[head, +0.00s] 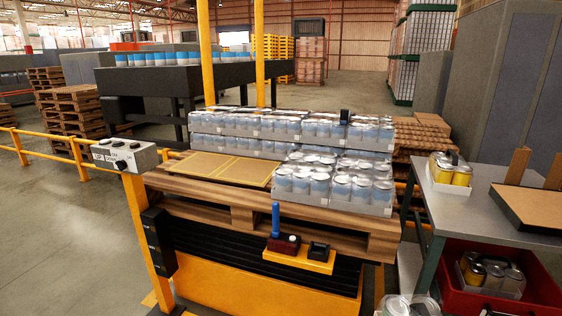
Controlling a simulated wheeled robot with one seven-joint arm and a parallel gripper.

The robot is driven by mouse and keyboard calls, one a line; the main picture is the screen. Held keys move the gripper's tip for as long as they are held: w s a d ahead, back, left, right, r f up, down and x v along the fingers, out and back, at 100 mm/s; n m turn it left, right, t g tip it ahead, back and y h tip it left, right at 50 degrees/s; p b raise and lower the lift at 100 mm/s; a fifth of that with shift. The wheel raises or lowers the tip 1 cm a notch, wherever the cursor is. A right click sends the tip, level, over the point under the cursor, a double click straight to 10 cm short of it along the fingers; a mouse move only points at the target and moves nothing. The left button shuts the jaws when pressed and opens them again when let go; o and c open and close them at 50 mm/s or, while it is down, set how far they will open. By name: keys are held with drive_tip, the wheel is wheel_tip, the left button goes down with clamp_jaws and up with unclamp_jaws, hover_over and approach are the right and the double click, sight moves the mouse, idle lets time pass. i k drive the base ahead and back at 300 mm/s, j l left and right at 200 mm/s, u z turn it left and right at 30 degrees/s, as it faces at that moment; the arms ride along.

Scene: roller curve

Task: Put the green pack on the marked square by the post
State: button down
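I see no plainly green pack in the head view. A partly cut-off group of silver-topped cans (408,305) shows at the bottom edge, its side colour hidden. Tan panels with yellow outlines (228,168) lie bare on the left part of the loaded pallet (225,200). Two upright yellow posts (260,55) rise behind the pallet, and a shorter yellow post (140,225) with a grey control box (125,153) stands at its front left. I cannot tell which post is meant. My gripper is not in view.
Shrink-wrapped blue-silver can packs (335,185) fill the pallet's right and back. A yellow can pack (450,172) stands on the metal table (475,210) at right. A red crate (540,285) below holds cans.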

sight(199, 164)
drive_tip(key=i+j, duration=0.1)
drive_tip(key=j, duration=0.75)
drive_tip(key=i+j, duration=0.15)
drive_tip(key=j, duration=0.25)
drive_tip(key=i+j, duration=0.1)
drive_tip(key=j, duration=0.35)
drive_tip(key=i+j, duration=0.15)
drive_tip(key=j, duration=0.2)
drive_tip(key=i+j, duration=0.15)
drive_tip(key=j, duration=0.2)
drive_tip(key=i+j, duration=0.15)
drive_tip(key=j, duration=0.2)
drive_tip(key=i+j, duration=0.15)
drive_tip(key=j, duration=0.2)
drive_tip(key=u, duration=0.05)
